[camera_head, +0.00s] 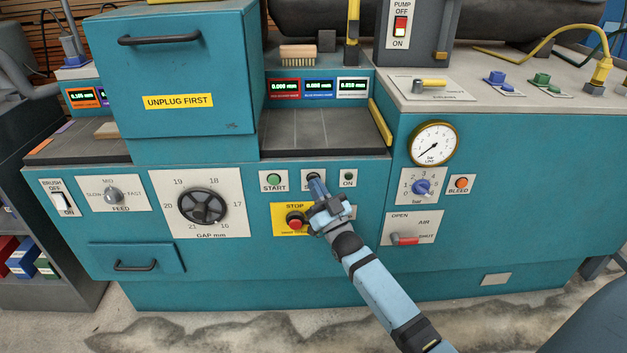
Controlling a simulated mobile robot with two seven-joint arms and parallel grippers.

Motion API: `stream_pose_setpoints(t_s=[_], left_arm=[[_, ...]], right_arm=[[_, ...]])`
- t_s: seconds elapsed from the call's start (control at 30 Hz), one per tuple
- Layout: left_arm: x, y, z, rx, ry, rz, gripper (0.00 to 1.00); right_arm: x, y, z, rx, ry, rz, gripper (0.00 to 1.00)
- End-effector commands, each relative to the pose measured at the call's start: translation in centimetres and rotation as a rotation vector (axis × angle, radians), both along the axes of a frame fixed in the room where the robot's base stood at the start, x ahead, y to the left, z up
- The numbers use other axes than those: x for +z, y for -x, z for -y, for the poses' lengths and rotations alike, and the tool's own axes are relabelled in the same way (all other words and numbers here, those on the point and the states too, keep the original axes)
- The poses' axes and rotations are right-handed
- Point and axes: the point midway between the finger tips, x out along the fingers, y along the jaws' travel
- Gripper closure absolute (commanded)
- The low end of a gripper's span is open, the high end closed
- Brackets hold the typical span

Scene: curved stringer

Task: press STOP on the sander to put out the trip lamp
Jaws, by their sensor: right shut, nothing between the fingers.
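The teal sander's front panel fills the middle of the view. A green START button (273,180) is at the upper left of the button group. Beside it is a small plate with a dark button (313,175), its label mostly covered by my gripper. A yellow plate (280,230) marked STOP carries a red button (295,222) below. No lamp is readable as the trip lamp. My left gripper is not in view.
A gap handwheel (203,207), feed knob (113,195) and brush switch (62,197) are left of the buttons. A pressure gauge (434,144), blue regulator knob (422,187), orange bleed button (461,183) and red air lever (405,240) are to the right.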

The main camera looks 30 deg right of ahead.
Motion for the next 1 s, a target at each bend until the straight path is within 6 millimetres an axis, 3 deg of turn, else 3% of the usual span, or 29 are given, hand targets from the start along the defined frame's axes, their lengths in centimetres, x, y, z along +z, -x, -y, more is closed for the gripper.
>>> stream_pose_setpoints(t_s=[1.0], left_arm=[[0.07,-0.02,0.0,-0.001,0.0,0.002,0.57]], right_arm=[[0.03,-0.61,0.38,0.0,0.0,0.0,1.0]])
